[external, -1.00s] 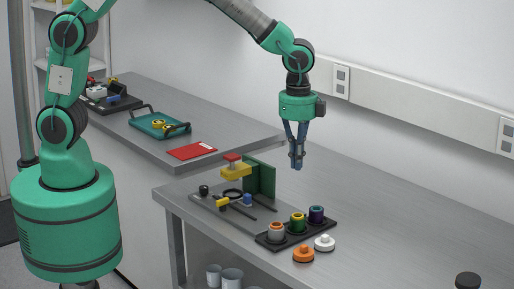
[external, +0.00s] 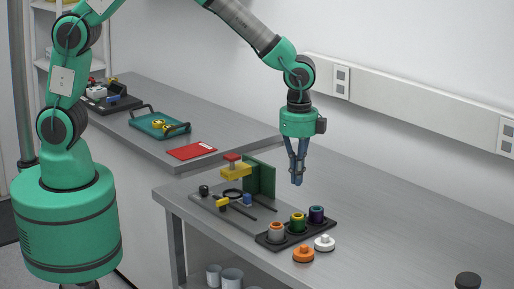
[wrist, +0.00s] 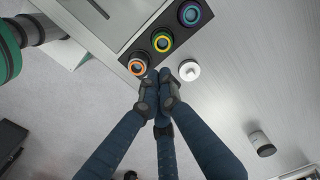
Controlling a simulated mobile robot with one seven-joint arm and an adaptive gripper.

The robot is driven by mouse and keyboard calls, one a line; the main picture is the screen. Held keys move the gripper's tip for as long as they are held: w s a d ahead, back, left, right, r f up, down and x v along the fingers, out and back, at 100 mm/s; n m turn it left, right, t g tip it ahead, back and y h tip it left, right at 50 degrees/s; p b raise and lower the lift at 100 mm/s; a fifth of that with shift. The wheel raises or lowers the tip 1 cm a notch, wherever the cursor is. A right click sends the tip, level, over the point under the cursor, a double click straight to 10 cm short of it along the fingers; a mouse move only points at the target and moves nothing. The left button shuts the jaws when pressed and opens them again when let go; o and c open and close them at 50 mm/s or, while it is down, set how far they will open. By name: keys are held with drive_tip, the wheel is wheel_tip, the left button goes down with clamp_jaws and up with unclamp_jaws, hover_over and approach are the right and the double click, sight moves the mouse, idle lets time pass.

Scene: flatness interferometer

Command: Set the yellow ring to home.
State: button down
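The yellow ring (external: 298,215) is the bright rim on the green cup, the middle of three cups in a black rack (external: 270,241). It also shows in the wrist view (wrist: 162,41). The orange-rimmed cup (external: 276,230) and the purple cup with a blue-teal rim (external: 316,213) stand on either side. My gripper (external: 297,182) hangs above the bench behind the rack, pointing down, clear of everything. In the wrist view its fingertips (wrist: 159,82) are drawn together with nothing visible between them. No marked home spot can be made out.
An orange knob (external: 303,254) and a white knob (external: 324,243) lie in front of the rack. The bench to the right is mostly clear.

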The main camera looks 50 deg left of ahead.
sight(295, 221)
wheel_tip(295, 221, down, 10)
drive_tip(key=shift+f+b, duration=0.1)
drive_tip(key=shift+b, duration=0.25)
idle(0.4)
drive_tip(key=shift+f+b, duration=0.3)
drive_tip(key=shift+f, duration=0.65)
drive_tip(key=shift+s+a+f, duration=0.15)
drive_tip(key=shift+s+f, duration=0.05)
drive_tip(key=shift+a+f, duration=0.1)
drive_tip(key=shift+s, duration=0.1)
wheel_tip(295, 221, up, 15)
drive_tip(key=p, duration=0.2)
drive_tip(key=shift+w+d+p, duration=0.3)
drive_tip(key=shift+w+p, duration=0.05)
drive_tip(key=shift+p, duration=0.05)
drive_tip(key=shift+r, duration=0.2)
